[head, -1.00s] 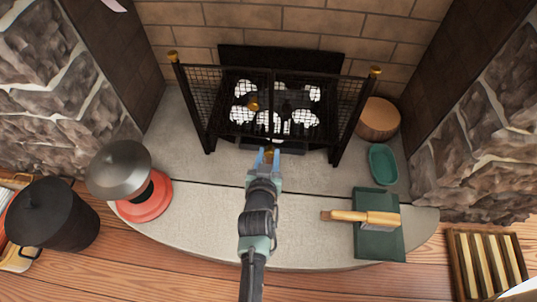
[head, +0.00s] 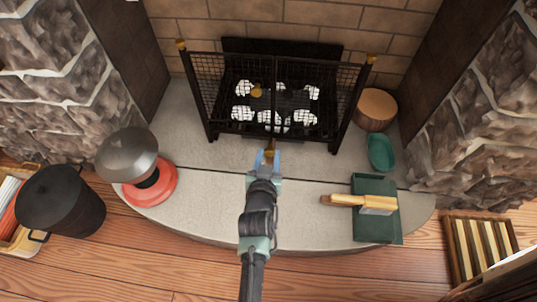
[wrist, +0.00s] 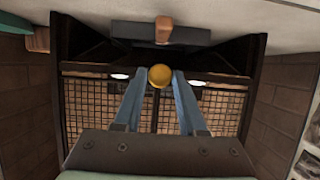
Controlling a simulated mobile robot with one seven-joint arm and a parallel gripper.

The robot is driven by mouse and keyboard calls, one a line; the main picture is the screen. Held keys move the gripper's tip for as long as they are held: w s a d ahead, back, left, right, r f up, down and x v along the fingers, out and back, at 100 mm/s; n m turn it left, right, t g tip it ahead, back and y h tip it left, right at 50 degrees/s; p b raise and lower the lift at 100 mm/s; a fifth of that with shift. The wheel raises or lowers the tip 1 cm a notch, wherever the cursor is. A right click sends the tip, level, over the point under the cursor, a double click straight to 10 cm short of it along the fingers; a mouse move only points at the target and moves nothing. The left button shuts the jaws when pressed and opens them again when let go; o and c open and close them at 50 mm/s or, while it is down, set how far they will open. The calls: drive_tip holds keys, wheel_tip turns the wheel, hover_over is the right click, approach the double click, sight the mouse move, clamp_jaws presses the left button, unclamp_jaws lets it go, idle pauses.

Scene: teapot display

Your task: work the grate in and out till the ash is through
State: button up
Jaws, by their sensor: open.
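The dark grate (head: 272,139) is at the foot of the black mesh screen (head: 228,75), with white lumps (head: 242,114) behind the mesh. A small brass-brown pull (head: 269,148) sticks out at the front. My gripper (head: 266,156) points at it, open, with the pull at the fingertips. In the wrist view, a copper-coloured pull on a dark bar (wrist: 163,28) lies above the open fingers (wrist: 157,80). A yellow ball knob (wrist: 160,76) shows between them, apparently the screen's knob (head: 256,90) farther off. I cannot tell contact with the pull. Ash under the grate is hidden.
On the stone hearth (head: 300,215) stand a grey domed item on a red base (head: 150,188), a green dish (head: 381,152), a wooden round (head: 376,110) and a brush (head: 362,202) on a green pan (head: 376,236). A black pot (head: 62,205) stands left.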

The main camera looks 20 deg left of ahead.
drive_tip(key=o, duration=0.3)
drive_tip(key=p+v, duration=0.5)
drive_tip(key=v, duration=0.7)
drive_tip(key=shift+s+d, duration=0.15)
drive_tip(key=shift+s, duration=0.25)
drive_tip(key=shift+r, duration=0.1)
